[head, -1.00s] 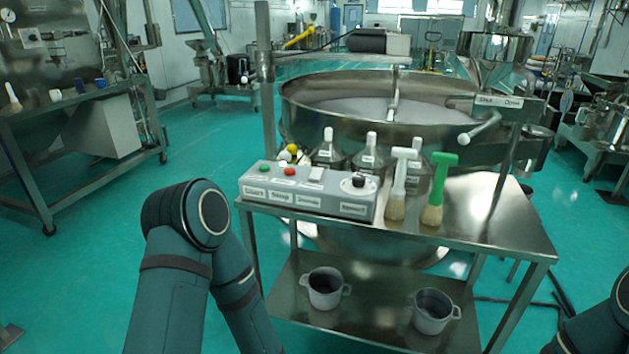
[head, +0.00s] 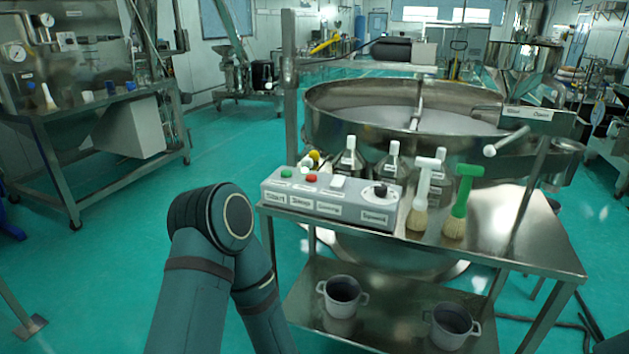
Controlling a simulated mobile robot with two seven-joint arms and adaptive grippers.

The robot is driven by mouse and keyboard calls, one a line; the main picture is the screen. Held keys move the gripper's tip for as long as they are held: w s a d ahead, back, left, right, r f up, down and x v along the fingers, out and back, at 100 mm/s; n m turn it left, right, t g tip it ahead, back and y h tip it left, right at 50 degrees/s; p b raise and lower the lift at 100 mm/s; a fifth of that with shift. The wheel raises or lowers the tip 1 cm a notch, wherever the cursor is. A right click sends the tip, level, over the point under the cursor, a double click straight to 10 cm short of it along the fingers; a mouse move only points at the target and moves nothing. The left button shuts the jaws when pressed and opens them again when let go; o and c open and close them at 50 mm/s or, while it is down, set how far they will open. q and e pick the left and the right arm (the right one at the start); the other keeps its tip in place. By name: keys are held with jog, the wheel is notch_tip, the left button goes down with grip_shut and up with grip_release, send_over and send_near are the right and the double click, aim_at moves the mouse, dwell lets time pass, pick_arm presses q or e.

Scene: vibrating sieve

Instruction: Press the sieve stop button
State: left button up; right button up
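A grey control box (head: 331,201) sits on the left end of the steel cart top. It carries a green button (head: 286,172), a red button (head: 311,178), a white switch (head: 337,182) and a black knob (head: 380,191). The label below the red button appears to read "Stop", though it is blurred. The large round steel sieve (head: 345,126) stands behind the cart. My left arm is bent in front of the cart's left side, its gripper out of view below. My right gripper is not in view.
A white-handled brush (head: 424,190) and a green-handled brush (head: 464,200) stand right of the box, with steel bottles (head: 393,165) behind. The steel cart top (head: 510,225) is bare at right. Two grey pots (head: 342,293) are on the lower shelf. Open green floor lies left.

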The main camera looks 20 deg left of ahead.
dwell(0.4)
pick_arm(q)
grip_shut()
dwell(1.1)
